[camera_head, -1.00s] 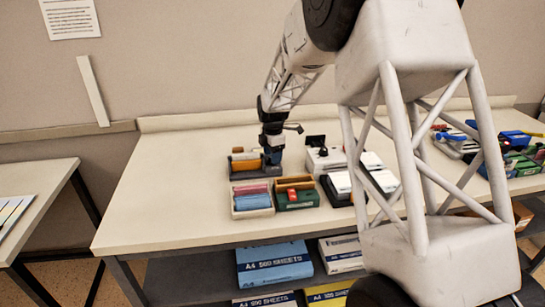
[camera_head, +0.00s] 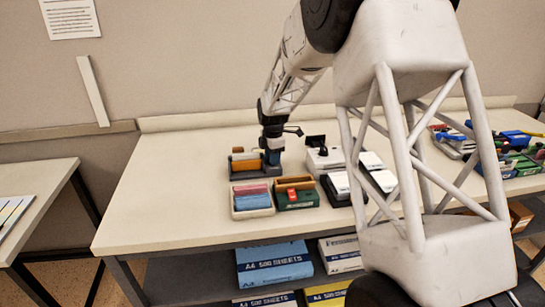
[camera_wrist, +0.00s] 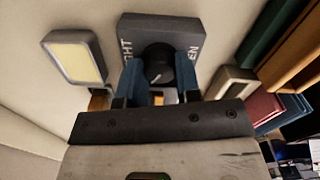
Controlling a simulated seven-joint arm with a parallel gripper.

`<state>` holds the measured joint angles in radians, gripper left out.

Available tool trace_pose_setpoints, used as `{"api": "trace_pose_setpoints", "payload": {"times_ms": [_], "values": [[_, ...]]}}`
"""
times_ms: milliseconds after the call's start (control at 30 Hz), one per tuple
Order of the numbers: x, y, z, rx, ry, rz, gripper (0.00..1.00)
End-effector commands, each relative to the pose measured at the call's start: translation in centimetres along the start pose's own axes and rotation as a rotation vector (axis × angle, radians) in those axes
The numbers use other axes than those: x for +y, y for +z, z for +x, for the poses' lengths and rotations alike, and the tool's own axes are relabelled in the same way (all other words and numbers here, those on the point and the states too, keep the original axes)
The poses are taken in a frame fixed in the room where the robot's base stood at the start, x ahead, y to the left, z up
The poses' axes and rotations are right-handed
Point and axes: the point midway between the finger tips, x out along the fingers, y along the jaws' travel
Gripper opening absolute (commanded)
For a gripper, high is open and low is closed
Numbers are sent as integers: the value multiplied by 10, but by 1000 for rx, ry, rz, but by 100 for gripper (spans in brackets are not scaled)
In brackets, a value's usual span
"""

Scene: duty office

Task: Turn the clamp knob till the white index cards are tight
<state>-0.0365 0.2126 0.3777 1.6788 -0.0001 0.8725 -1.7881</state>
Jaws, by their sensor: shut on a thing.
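In the wrist view a dark grey clamp block (camera_wrist: 198,30) carries white lettering, partly hidden, that ends in "GHT" on the left and "EN" on the right. Its round black knob (camera_wrist: 157,60) has a pale pointer mark. My gripper (camera_wrist: 161,76) has its blue fingers on either side of the knob and is shut on it. In the head view my gripper (camera_head: 272,158) is at the right end of a grey holder (camera_head: 243,174) with orange and yellow contents. White card-like stacks (camera_head: 341,182) lie farther right; I cannot tell which cards this knob clamps.
A tray with pink and blue stacks (camera_head: 252,202) and a green tray (camera_head: 299,200) stand close in front. A whitish device (camera_head: 322,160) stands just right of my gripper. Bins of coloured items (camera_head: 515,160) are far right. The left tabletop is clear.

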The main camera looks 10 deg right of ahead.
Motion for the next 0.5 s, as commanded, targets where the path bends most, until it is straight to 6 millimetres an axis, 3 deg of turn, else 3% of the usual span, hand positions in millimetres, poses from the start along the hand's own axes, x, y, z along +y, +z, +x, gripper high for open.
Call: {"api": "trace_pose_setpoints", "payload": {"times_ms": [500], "values": [[0, 0, -1, 0, 1, 233, 8]]}}
